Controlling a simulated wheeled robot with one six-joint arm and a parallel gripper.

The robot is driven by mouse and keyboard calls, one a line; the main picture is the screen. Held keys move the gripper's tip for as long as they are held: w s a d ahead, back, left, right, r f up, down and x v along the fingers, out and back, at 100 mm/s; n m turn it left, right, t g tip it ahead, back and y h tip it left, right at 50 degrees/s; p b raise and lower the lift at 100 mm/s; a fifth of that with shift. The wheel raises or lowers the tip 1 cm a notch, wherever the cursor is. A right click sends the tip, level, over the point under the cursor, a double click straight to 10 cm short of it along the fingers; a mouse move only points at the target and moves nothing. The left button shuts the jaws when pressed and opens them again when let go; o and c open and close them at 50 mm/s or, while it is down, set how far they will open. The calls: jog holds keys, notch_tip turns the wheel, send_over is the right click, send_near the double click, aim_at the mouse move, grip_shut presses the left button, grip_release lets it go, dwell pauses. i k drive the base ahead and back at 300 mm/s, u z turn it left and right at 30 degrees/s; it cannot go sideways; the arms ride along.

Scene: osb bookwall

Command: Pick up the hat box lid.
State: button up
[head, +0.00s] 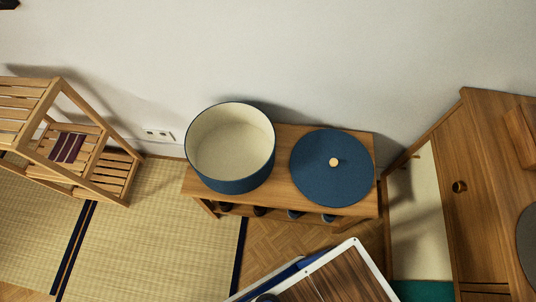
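The hat box lid (315,181) is a flat, round, dark blue disc with a small pale knob (333,162) at its middle. It lies on the right part of a low wooden bench (283,187) against the wall, knob up. The round hat box (232,186) stands on the left part of the bench, open and empty, blue outside and cream inside. The lid and the box are apart, with a narrow strip of bare bench between them. My gripper is not in view.
Dark items sit on the shelf under the bench. A slatted wooden rack (75,130) stands at left, a wooden cabinet (480,200) at right. A white-edged wood-topped panel (345,280) is in front. Tatami floor (165,225) at front left is clear.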

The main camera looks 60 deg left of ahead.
aim_at(333, 169)
jog(key=u, duration=1.45)
jog(key=i, duration=0.5)
jog(key=k, duration=0.5)
jog(key=z, duration=2.2)
jog(key=k, duration=1.3)
jog(key=u, duration=1.9)
jog(key=i, duration=0.5)
jog(key=z, duration=0.05)
